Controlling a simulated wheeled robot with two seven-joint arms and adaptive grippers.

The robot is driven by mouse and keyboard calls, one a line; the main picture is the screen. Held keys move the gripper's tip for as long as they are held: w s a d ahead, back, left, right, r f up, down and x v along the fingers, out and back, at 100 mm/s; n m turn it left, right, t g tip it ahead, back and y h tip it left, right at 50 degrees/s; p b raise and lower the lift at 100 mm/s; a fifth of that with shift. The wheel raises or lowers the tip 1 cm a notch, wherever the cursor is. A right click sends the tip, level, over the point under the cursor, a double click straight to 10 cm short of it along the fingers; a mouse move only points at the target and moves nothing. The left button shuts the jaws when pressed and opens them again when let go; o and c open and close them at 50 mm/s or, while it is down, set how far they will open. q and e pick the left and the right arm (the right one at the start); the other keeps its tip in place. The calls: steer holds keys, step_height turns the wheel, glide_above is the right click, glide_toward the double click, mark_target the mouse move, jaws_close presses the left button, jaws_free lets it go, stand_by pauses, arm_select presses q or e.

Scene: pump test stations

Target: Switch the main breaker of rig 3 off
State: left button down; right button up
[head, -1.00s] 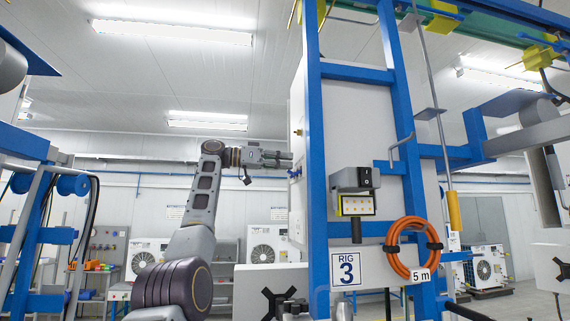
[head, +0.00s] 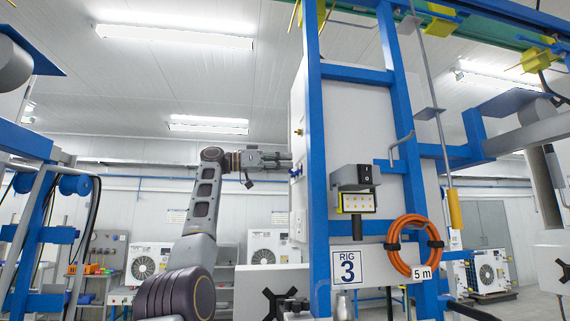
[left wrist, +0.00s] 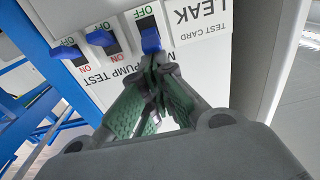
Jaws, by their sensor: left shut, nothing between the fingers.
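The rig 3 plate (head: 347,267) hangs on a blue frame in the head view. My left gripper (head: 291,163) reaches the left edge of the white cabinet (head: 298,125) there. In the left wrist view, a panel carries a row of blue switch levers with OFF above and ON below. My left gripper (left wrist: 158,62) is shut and empty, its tips right at the rightmost lever (left wrist: 150,38). The label below that lever starts with M; the fingers hide the rest. My right gripper is not in view.
Two more blue levers, the middle one (left wrist: 100,38) and a left one (left wrist: 66,42), sit beside it above the words PUMP TEST. A LEAK TEST CARD (left wrist: 195,22) is to the right.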

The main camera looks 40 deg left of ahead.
arm_select(q)
steer(key=shift+s+a+f+b, duration=0.1)
steer(key=shift+b, duration=0.25)
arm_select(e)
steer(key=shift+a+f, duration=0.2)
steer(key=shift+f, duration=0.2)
